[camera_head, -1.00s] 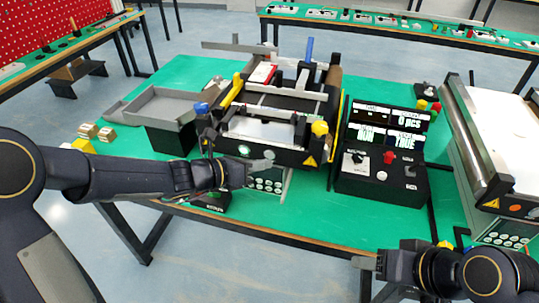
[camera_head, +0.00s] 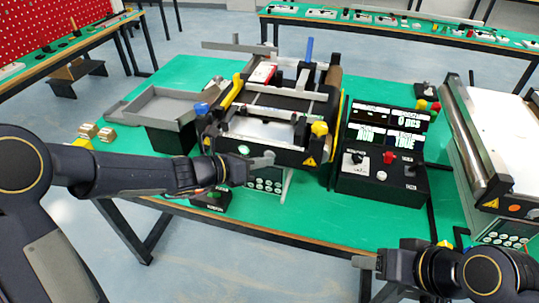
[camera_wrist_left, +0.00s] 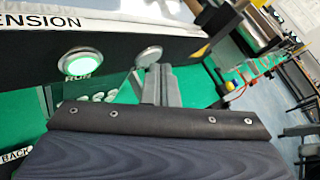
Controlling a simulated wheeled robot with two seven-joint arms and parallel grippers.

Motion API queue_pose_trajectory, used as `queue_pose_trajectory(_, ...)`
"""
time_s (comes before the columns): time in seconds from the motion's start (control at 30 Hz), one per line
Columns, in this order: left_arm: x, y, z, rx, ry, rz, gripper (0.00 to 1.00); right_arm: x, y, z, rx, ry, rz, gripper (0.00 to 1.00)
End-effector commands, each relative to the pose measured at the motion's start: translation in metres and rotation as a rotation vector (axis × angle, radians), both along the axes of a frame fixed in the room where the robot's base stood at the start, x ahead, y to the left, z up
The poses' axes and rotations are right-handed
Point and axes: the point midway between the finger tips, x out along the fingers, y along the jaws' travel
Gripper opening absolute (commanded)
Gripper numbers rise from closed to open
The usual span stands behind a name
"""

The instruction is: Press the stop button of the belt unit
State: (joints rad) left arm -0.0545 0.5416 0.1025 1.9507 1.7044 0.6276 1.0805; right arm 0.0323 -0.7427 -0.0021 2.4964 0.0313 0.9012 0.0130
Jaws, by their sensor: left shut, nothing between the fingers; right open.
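The belt unit (camera_head: 222,141) stands on the green table with a dark front panel. In the left wrist view a lit green round button (camera_wrist_left: 77,65) labelled RUN sits on that panel, and a pale, unlit round button (camera_wrist_left: 149,55) sits to its right. The label of the pale button is hidden, so I cannot read whether it is the stop button. My left gripper (camera_head: 268,159) is shut and empty at the panel; in the wrist view its fingertips (camera_wrist_left: 160,72) are just below the pale button. I cannot tell if they touch. My right gripper (camera_head: 366,262) is open, at the table's front edge.
A control box (camera_head: 383,187) with displays and a red button (camera_head: 390,157) stands right of the unit. A grey tray (camera_head: 160,104) is at its left. A second conveyor (camera_head: 480,150) is at far right. Small boxes (camera_head: 98,132) lie at the left edge.

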Motion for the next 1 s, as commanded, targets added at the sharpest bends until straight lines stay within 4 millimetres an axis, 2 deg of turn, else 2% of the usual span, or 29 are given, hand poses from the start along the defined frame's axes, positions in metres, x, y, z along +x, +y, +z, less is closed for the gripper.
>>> queue_pose_trajectory(0.73,0.0062,-0.0018,0.0003,-0.001,-0.001,0.0,0.0,0.0,0.0,0.0017,0.0,0.0,0.0,0.54)
queue_pose_trajectory(1.0,-0.0014,0.0008,-0.0004,-0.001,-0.001,0.0,0.0,0.0,0.0,-0.0022,0.0,0.0,0.0,0.54)
